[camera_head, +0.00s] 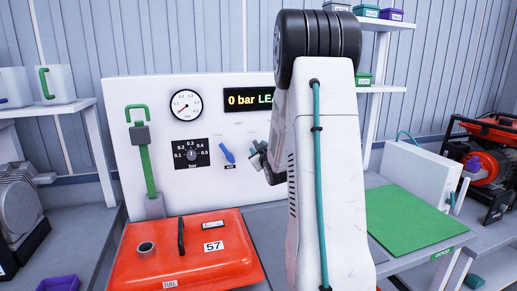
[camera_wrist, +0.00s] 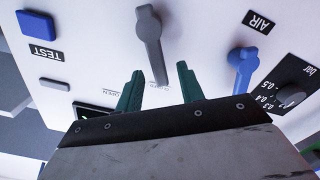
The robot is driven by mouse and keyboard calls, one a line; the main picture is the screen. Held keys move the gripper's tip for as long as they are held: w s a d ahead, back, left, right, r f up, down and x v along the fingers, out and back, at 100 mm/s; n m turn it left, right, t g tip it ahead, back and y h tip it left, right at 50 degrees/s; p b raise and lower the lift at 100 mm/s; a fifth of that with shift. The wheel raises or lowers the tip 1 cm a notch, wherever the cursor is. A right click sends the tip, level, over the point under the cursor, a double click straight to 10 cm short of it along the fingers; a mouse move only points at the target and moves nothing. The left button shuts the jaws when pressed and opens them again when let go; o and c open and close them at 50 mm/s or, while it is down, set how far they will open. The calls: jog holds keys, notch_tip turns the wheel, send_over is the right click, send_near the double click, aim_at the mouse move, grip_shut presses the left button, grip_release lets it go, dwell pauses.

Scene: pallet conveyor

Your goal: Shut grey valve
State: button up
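The grey valve (camera_wrist: 150,38) is a grey lever on the white panel in the wrist view. Its narrow end points toward my gripper (camera_wrist: 160,82). The two green fingers are open, one on each side of the line of that end, with clear gaps and nothing held. How far the fingertips are from the panel is hard to tell. In the head view my gripper (camera_head: 261,155) is small at the panel, partly behind my arm. The grey valve cannot be made out there. A printed OPEN label shows beside the left finger in the wrist view.
The blue AIR valve (camera_head: 227,153) is just left of my gripper; it also shows in the wrist view (camera_wrist: 242,68). A pressure dial (camera_head: 191,153) and gauge (camera_head: 186,106) are further left. The display (camera_head: 248,99) reads "0 bar LE", then is hidden. A red case (camera_head: 150,258) lies below.

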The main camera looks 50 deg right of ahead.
jog(key=v, duration=0.6)
jog(key=shift+s+a, duration=0.2)
jog(key=s+f+m+g+y, duration=0.2)
jog(key=s+f+m+g, duration=0.15)
jog(key=f+g, duration=0.4)
jog(key=s+a+f+g+y, duration=0.1)
jog(key=s+a+f+y, duration=0.15)
jog(key=a, duration=0.45)
jog(key=s+a+r+n+g+y, duration=0.1)
jog(key=s+a+r, duration=0.2)
jog(key=s+a, duration=0.3)
jog(key=s+a+r+n+g+y, duration=0.1)
jog(key=s+a+r, duration=0.3)
jog(key=a, duration=1.3)
jog(key=s+a+r+n+g+y, duration=0.2)
jog(key=s+a+r+g+y, duration=0.1)
jog(key=s+a, duration=0.6)
jog(key=a+r, duration=0.1)
jog(key=a, duration=0.2)
